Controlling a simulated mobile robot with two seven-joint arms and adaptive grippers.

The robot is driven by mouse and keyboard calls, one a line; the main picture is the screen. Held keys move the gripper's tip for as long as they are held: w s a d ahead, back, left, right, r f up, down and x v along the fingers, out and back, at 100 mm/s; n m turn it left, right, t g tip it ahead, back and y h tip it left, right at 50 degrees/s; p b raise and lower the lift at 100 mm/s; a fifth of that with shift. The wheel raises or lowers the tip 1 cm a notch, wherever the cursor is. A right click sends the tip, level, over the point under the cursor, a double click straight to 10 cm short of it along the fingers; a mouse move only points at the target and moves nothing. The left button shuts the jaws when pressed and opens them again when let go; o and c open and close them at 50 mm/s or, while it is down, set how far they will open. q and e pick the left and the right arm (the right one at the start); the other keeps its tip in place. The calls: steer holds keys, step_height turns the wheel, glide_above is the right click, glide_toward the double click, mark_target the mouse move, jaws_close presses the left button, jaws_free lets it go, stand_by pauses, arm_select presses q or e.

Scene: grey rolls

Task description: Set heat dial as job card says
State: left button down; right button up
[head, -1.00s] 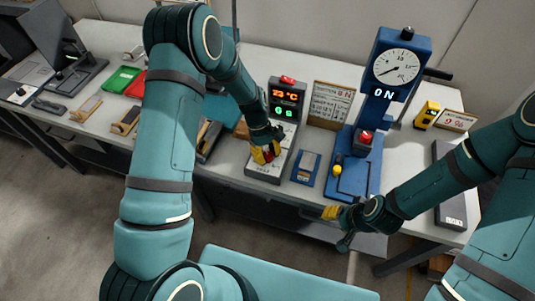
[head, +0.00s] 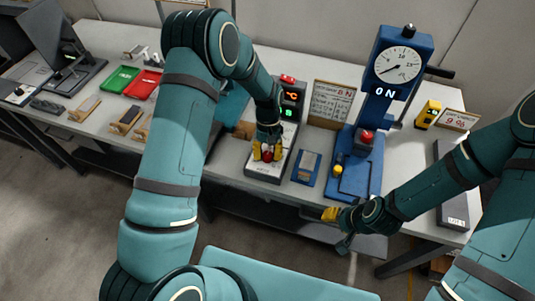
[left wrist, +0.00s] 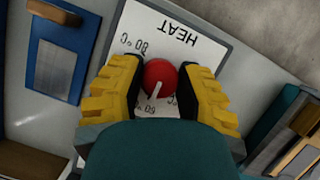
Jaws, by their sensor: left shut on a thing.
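The heat dial is a round red knob (left wrist: 160,76) with a white pointer line, on a pale panel marked HEAT (left wrist: 178,33) with °C marks around it. In the left wrist view the pointer runs down and slightly left, near a mark reading 60. My left gripper (head: 266,154) is shut on the knob, one yellow finger on each side. My right gripper (head: 331,214) is at the table's front edge, away from the dial.
A blue press (head: 359,171) with a gauge and an ON sign stands right of the heat unit. A blue pad (head: 306,168) lies between them. Green (head: 122,79) and red (head: 145,85) trays lie left. A yellow device (head: 428,113) stands at right.

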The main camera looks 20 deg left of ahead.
arm_select(q)
steer(key=shift+s+f, duration=0.1)
steer(key=shift+s, duration=0.05)
steer(key=c, duration=0.6)
jaws_free()
steer(key=shift+o, duration=0.2)
steer(key=d+v, duration=0.1)
steer(key=v, duration=1.1)
steer(key=shift+a, duration=0.45)
